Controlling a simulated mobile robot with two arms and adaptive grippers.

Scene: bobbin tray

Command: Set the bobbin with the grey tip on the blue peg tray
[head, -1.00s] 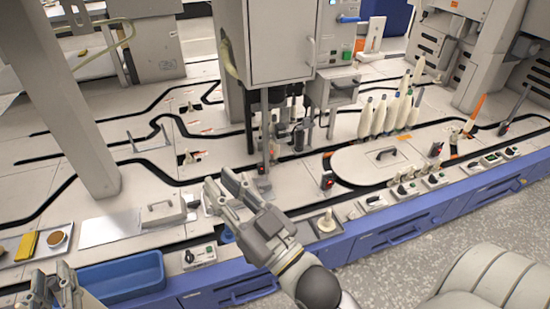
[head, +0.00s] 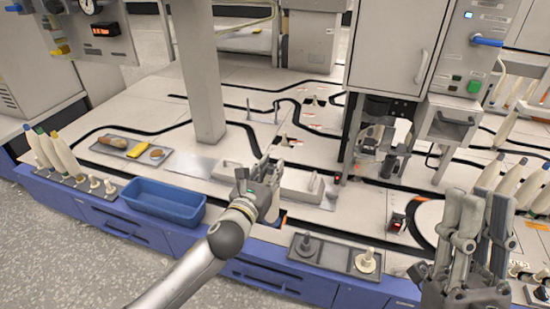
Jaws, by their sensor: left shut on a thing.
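My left gripper (head: 264,168) is at mid-bench, beside a pale metal block with a handle (head: 308,186). I cannot tell whether this is the blue peg tray. More cream bobbins (head: 490,173) stand at the right. My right gripper (head: 476,208) is at the lower right, empty, fingers upward and apart.
A blue bin (head: 163,204) stands at the front left. Behind it is a grey tray (head: 112,149) with a yellow item and a round brown one. A dark plate (head: 333,256) with a dark peg and a cream peg lies at the front. A pale post (head: 201,75) rises behind.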

